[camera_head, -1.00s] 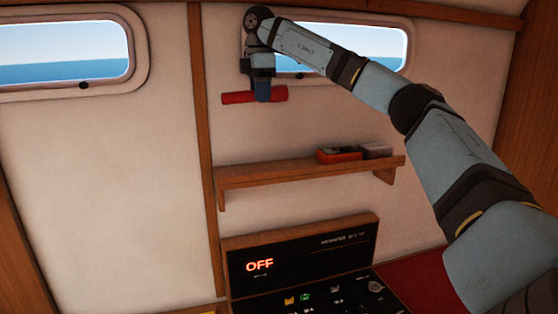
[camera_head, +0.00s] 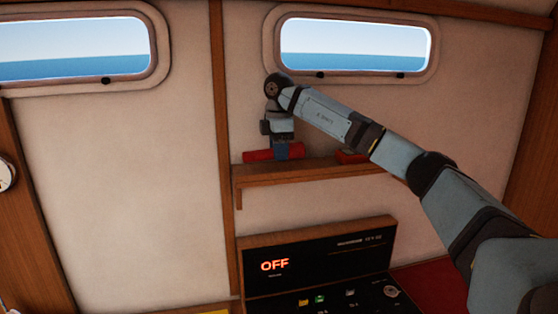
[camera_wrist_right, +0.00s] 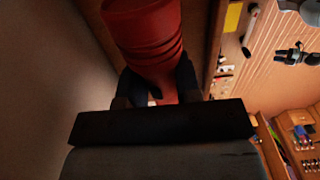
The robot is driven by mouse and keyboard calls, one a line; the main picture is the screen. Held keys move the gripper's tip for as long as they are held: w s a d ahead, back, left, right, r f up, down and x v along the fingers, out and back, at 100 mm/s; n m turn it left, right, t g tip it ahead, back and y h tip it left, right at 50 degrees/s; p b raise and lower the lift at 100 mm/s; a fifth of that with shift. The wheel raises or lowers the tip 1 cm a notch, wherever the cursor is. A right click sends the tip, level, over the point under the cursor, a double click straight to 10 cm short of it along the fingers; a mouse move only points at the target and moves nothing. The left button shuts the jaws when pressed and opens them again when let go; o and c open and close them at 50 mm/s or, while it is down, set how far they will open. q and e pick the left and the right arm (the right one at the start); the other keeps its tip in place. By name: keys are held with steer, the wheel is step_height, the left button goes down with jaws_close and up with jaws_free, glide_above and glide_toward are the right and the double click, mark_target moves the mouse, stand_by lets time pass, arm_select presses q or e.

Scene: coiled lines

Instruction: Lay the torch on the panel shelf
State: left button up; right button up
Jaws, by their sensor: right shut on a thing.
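The red torch (camera_head: 259,156) lies level in my right gripper (camera_head: 281,152), at the left end of the wooden panel shelf (camera_head: 300,172). My right gripper is shut around the torch's middle from above. In the head view the torch is at or just above the shelf top; I cannot tell whether it touches. In the right wrist view the torch (camera_wrist_right: 145,30) shows large between the dark fingers (camera_wrist_right: 158,85). My left gripper is not in view.
A red box (camera_head: 350,157) sits on the shelf to the right of the torch, partly behind my right arm. Below the shelf is a black panel (camera_head: 320,262) with a lit OFF display. Two windows (camera_head: 355,46) are in the wall above.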

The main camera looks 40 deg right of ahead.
step_height(320, 180, down, 2)
steer(key=shift+f, duration=0.1)
steer(key=shift+d+f, duration=0.1)
steer(key=shift+f, duration=0.1)
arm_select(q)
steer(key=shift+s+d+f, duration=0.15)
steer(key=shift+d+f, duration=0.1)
arm_select(e)
steer(key=shift+f, duration=0.1)
steer(key=o, duration=0.8)
steer(key=shift+o, duration=1.2)
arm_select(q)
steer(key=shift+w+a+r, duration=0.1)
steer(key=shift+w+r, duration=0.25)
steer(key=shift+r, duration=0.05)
